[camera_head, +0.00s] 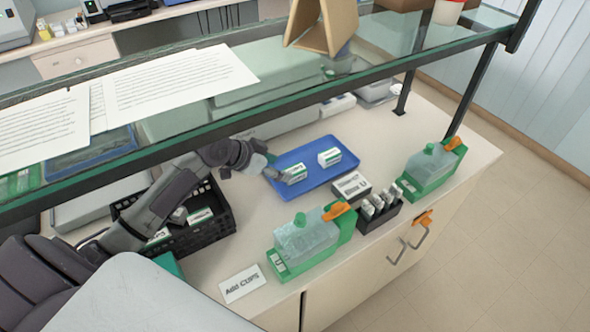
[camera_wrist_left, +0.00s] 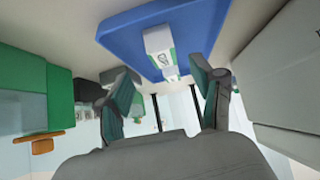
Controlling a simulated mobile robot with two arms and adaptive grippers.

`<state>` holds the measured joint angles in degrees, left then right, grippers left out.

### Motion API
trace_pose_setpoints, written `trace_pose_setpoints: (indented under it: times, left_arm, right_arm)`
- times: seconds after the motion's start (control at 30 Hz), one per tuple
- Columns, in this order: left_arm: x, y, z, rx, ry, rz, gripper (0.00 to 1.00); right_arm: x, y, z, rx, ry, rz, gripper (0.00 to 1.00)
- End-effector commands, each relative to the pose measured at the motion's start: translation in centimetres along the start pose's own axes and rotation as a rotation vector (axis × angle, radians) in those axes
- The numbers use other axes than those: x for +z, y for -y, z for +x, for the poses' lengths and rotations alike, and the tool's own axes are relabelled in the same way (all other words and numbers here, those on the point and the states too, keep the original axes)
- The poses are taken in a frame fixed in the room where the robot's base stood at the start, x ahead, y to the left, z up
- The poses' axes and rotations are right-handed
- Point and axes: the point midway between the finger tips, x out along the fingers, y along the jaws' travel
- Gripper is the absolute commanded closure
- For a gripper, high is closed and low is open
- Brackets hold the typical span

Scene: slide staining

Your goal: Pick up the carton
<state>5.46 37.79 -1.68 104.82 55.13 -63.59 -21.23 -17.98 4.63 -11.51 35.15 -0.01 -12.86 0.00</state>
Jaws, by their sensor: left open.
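A blue tray (camera_head: 316,178) lies on the bench under the glass shelf. Two small white-and-green cartons sit on it: a near-left carton (camera_head: 294,174) and a far-right carton (camera_head: 330,157). My left gripper (camera_head: 273,171) reaches in from the left at the tray's left edge, beside the near-left carton, and partly overlaps it. In the left wrist view, the open fingers (camera_wrist_left: 168,92) are apart with nothing between their tips. One carton (camera_wrist_left: 158,42) and the blue tray (camera_wrist_left: 118,38) show beyond them. My right gripper is not in view.
A black crate (camera_head: 222,232) with more cartons stands left of the tray. Green-based bottles (camera_head: 305,240) (camera_head: 430,165), a slide holder (camera_head: 380,212) and a white labelled box (camera_head: 351,186) stand at the front. The glass shelf (camera_head: 400,60) crosses above.

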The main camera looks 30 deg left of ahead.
Motion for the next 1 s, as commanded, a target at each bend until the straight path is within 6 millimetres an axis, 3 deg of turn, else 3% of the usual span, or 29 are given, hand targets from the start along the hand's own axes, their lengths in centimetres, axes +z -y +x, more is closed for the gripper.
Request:
trace_pose_setpoints:
  times: [0.17,0.4,0.6,0.9,1.0]
  left_arm:
    - [-0.1,0.1,2.0,-0.001,-0.001,-0.002,0.33]
    - [-0.3,0.0,4.2,0.002,0.0,-0.003,0.33]
    - [-0.2,0.1,6.9,0.0,0.0,-0.001,0.33]
    - [0.0,0.1,7.5,-0.002,0.001,0.001,0.33]
    - [0.0,0.1,7.5,-0.002,0.001,0.001,0.48]
  right_arm:
    - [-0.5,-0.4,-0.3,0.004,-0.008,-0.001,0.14]
    - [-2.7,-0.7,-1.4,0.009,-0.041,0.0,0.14]
    - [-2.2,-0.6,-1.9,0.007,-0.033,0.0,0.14]
    - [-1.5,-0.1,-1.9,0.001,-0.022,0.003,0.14]
    - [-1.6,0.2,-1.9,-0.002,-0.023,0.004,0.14]
